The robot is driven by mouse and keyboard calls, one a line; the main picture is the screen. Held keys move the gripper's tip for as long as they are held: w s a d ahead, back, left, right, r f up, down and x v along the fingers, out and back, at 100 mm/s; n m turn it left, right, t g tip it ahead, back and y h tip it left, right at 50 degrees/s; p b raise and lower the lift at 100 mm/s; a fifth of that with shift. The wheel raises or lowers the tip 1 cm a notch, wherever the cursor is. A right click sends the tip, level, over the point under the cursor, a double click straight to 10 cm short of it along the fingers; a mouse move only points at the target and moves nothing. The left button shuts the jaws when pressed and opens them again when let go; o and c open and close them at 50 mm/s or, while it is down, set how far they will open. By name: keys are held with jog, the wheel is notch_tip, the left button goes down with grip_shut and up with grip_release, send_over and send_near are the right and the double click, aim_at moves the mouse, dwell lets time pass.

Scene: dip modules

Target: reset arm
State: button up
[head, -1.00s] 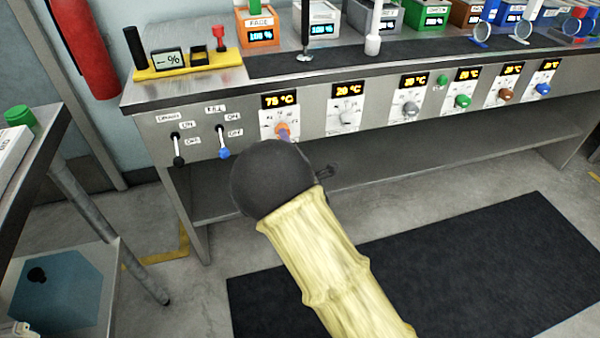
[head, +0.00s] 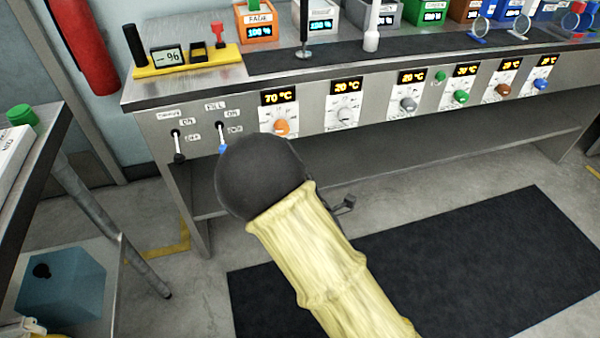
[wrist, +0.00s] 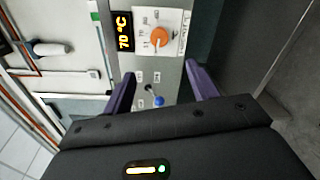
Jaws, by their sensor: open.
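My arm, in a yellow sleeve with a dark round end, reaches toward the front panel of the steel bench (head: 250,92) in the head view. My gripper (wrist: 160,78) shows in the wrist view with two purple fingers spread apart and nothing between them. In the head view most of it is hidden behind the dark arm end. The orange knob (head: 282,127) under the 70 °C display (head: 278,98) is clear of the fingers. It also shows ahead of the fingers in the wrist view (wrist: 159,37). A blue-tipped switch (wrist: 158,101) appears between the fingers, farther off.
More knobs and displays run right along the panel, including a white knob (head: 345,115). A yellow tray (head: 187,66) stands on the bench's left end. A side table with a green-capped item (head: 22,116) is at left. A dark floor mat (head: 450,260) lies below.

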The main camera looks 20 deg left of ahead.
jog(key=shift+w+d, duration=0.1)
jog(key=w+d+f+m+g+h, duration=0.1)
jog(key=d+m+g+h, duration=0.25)
jog(key=d+m, duration=0.5)
jog(key=d+f+m+g+h, duration=0.2)
jog(key=d+m+h, duration=0.3)
jog(key=d+m, duration=0.3)
jog(key=s+d+r+m+g+h, duration=0.1)
jog(key=s+d+r+m+g, duration=0.15)
jog(key=s+d+m, duration=0.4)
jog(key=s+d+r+m+g, duration=0.1)
jog(key=s+d+m+g, duration=0.3)
jog(key=s+d, duration=0.4)
notch_tip(320, 180, up, 34)
jog(key=s+a+p, duration=0.1)
jog(key=p, duration=3.3)
jog(key=shift+g, duration=0.3)
